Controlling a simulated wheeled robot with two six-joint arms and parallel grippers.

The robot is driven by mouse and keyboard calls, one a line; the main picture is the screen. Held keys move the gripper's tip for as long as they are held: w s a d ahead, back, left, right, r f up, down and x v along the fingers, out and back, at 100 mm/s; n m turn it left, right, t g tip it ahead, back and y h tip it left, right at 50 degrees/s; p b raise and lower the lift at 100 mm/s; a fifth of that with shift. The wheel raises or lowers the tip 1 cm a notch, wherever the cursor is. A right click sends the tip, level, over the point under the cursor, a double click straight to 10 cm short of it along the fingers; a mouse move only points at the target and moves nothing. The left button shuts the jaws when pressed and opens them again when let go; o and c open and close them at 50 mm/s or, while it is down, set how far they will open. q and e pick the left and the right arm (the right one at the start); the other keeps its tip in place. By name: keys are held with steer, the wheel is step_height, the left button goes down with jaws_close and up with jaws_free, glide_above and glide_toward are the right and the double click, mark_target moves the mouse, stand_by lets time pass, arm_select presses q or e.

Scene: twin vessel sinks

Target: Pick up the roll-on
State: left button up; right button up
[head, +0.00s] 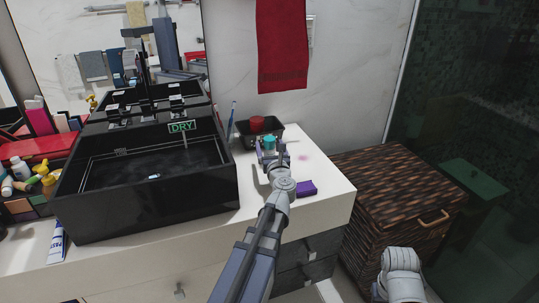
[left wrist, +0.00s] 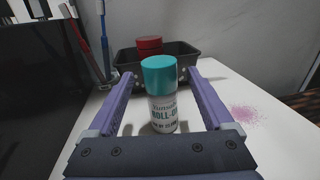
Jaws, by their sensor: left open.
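The roll-on (left wrist: 161,95) is a small white bottle with a teal cap and the words "ROLL-ON" on its label. It stands upright on the white counter. In the head view its teal cap (head: 269,143) shows just beyond my left gripper (head: 272,158). In the left wrist view, my left gripper (left wrist: 158,92) is open, with one purple finger on each side of the roll-on and visible space on both sides. The bottle's base shows just past the gripper's palm. At the lower right of the head view, a white part of my right arm shows, but its jaws do not.
A dark tray (head: 272,132) with a red round item (head: 257,124) stands behind the roll-on. Toothbrushes (left wrist: 85,40) stand left of it. The black sink (head: 145,185) is to the left. A purple block (head: 307,188) lies on the counter (head: 325,180), right of my arm.

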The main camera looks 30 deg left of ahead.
mark_target(260, 134)
arm_select(q)
steer(key=x, duration=0.4)
steer(key=shift+w+a+r, duration=0.2)
steer(key=shift+w+r, duration=0.05)
steer(key=shift+w, duration=0.05)
steer(key=shift+s, duration=0.1)
steer(key=shift+c, duration=0.2)
jaws_close()
